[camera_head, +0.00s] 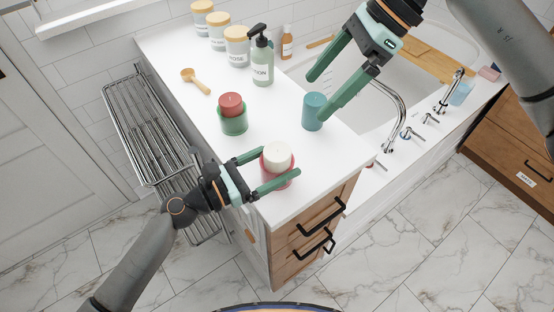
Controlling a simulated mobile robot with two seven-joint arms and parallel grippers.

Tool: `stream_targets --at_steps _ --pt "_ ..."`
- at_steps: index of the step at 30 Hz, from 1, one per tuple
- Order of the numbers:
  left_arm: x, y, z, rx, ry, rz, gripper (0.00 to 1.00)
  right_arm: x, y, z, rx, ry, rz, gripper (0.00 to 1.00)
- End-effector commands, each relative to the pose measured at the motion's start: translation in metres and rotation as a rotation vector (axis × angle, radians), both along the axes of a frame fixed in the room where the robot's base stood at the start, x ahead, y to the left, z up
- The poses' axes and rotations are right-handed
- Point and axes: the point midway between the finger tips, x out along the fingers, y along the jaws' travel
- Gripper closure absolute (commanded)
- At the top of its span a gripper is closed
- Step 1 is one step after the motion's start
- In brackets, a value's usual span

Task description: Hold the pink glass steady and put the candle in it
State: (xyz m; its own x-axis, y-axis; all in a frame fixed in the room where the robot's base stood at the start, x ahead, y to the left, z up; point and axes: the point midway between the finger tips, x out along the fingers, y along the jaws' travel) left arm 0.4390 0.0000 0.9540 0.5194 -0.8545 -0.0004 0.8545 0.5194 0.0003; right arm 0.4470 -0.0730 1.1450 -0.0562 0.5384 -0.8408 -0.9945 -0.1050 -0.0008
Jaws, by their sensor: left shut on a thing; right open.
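The pink glass (265,167) stands on the white counter near its front corner. My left gripper (281,161) is shut on the pink glass, one finger on each side. My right gripper (317,98) is open, with its fingers over and beside a teal cylinder (312,113) on the counter; whether it is a candle or a glass I cannot tell. A green glass (234,125) with a red candle (231,104) stands to the left, farther back.
A wooden scoop (196,81), a pump bottle (262,58) and several lidded jars (237,47) stand toward the back. The sink basin (350,75) and its tap (393,110) lie to the right. A metal rack (150,130) is left of the counter.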

Motion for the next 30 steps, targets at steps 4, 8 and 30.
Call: stream_targets --at_steps 4,8,30 --pt "0.000 0.000 0.000 0.000 0.000 0.000 0.12 0.000 0.000 0.000 0.000 0.000 0.000 0.00" --pt "0.000 0.000 0.000 0.000 0.000 0.000 0.00 0.000 0.000 0.000 0.000 0.001 -0.001 0.00" --pt "-0.046 0.075 -0.001 0.002 0.004 0.000 0.00 0.000 0.000 -0.001 0.000 0.001 -0.001 0.00"
